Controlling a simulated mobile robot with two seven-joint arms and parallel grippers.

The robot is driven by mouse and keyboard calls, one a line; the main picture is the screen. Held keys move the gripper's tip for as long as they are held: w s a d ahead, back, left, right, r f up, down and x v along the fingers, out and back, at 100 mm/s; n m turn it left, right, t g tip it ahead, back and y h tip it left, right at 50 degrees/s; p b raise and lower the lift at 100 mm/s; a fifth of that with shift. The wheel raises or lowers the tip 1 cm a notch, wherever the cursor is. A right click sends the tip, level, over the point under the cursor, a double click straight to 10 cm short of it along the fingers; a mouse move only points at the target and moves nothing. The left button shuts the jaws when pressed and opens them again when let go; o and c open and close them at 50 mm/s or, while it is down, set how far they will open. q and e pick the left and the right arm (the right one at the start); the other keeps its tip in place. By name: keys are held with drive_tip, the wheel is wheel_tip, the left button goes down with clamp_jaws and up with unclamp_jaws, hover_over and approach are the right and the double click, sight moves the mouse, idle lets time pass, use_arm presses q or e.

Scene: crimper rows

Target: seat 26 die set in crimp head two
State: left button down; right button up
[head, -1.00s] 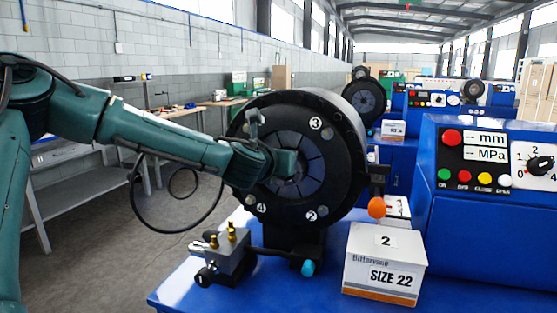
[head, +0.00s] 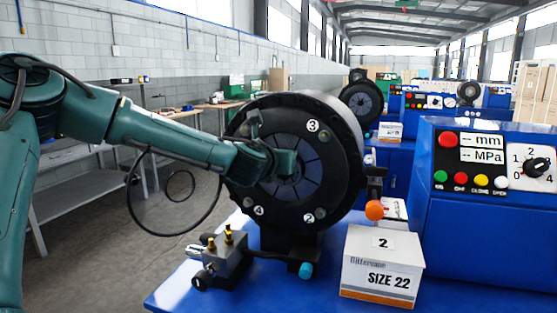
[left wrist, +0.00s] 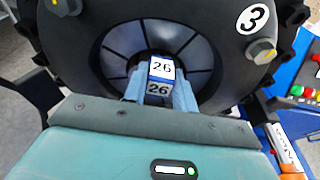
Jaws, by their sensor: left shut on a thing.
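The crimp head (head: 338,150) is a thick black ring with grey segments around a round opening and numbers on its face. My left gripper (left wrist: 160,97) is shut on a small die set (left wrist: 161,71) marked 26, pale with a blue edge. The wrist view shows the die set in front of the opening, roughly central; I cannot tell how deep it sits. In the head view my gripper hides it. A white box (head: 382,264) marked SIZE 22, with a 2 label, stands on the blue bench right of the head. My right gripper is not in view.
A blue control panel (head: 470,240) with buttons and a dial stands at the right. A valve block with brass fittings (head: 225,262) sits below the head at the left. An orange knob (head: 374,210) sticks out beside the head. More crimpers (head: 362,100) stand behind.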

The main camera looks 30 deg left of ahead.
use_arm(q)
drive_tip(key=shift+w+a+r, duration=0.15)
drive_tip(key=shift+w+r, duration=0.2)
drive_tip(key=shift+w, duration=0.45)
drive_tip(key=c, duration=1.6)
unclamp_jaws()
drive_tip(key=o, duration=0.3)
drive_tip(key=shift+s, duration=0.1)
drive_tip(key=shift+o, duration=1.3)
drive_tip(key=shift+f, duration=0.6)
drive_tip(key=shift+s+r, duration=0.2)
drive_tip(key=shift+s, duration=0.05)
drive_tip(key=b+v, duration=0.1)
drive_tip(key=v, duration=1.1)
drive_tip(key=shift+s+r, duration=0.25)
drive_tip(key=shift+r, duration=0.1)
